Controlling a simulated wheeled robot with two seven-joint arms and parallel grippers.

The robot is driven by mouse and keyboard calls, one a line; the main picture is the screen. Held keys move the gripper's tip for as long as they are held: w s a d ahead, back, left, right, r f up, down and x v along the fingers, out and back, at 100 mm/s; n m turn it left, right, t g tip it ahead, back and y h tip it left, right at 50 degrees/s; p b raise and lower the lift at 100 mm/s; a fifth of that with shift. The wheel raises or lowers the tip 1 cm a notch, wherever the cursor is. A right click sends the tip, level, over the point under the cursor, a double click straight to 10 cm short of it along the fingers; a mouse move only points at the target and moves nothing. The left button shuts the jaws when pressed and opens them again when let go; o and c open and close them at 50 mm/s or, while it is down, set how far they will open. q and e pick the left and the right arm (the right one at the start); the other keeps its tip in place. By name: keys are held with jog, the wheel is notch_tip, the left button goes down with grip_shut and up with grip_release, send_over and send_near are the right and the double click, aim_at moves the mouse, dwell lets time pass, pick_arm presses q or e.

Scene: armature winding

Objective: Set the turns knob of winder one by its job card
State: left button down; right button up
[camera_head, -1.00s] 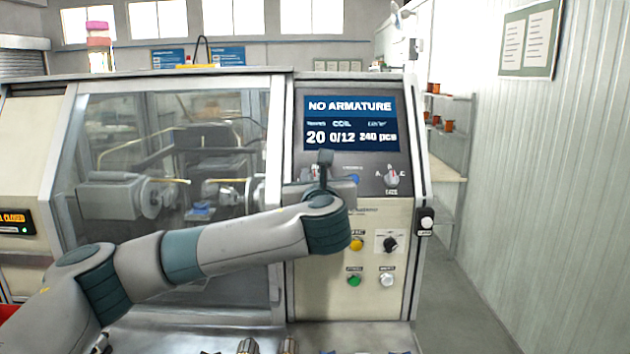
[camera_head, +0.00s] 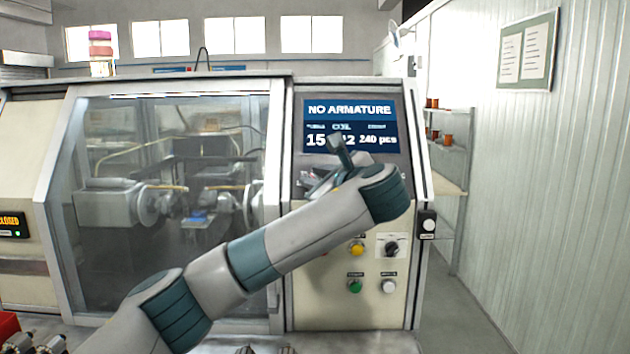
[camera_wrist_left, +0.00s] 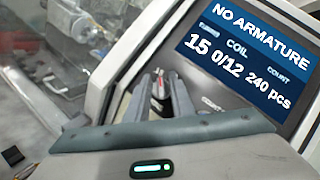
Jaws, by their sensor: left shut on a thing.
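The winder's control panel (camera_head: 306,262) stands in front of me in the head view. Its screen (camera_head: 380,112) reads NO ARMATURE; the wrist view's screen (camera_wrist_left: 240,65) shows turns 15, coil 0/12 and 240 pcs. My left gripper (camera_head: 309,180) is at the panel just below the screen, partly hidden by my own wrist. In the wrist view, its fingers (camera_wrist_left: 166,100) are shut on the turns knob (camera_wrist_left: 159,91), a small knob with a red mark. I cannot make out a job card for this winder. My right gripper is not in view.
A yellow button (camera_head: 356,249), a black selector (camera_head: 391,249), a green button (camera_head: 355,286) and a white button (camera_head: 389,287) sit lower on the panel. The glazed guard (camera_head: 170,240) is left of it. A notice board (camera_head: 527,52) hangs on the right wall.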

pick_arm(q)
jog(key=shift+f, duration=0.1)
dwell(0.3)
jog(key=c, duration=1.8)
grip_release()
jog(key=shift+c, duration=0.2)
jog(key=shift+s+d, duration=0.1)
jog(key=shift+s, duration=0.05)
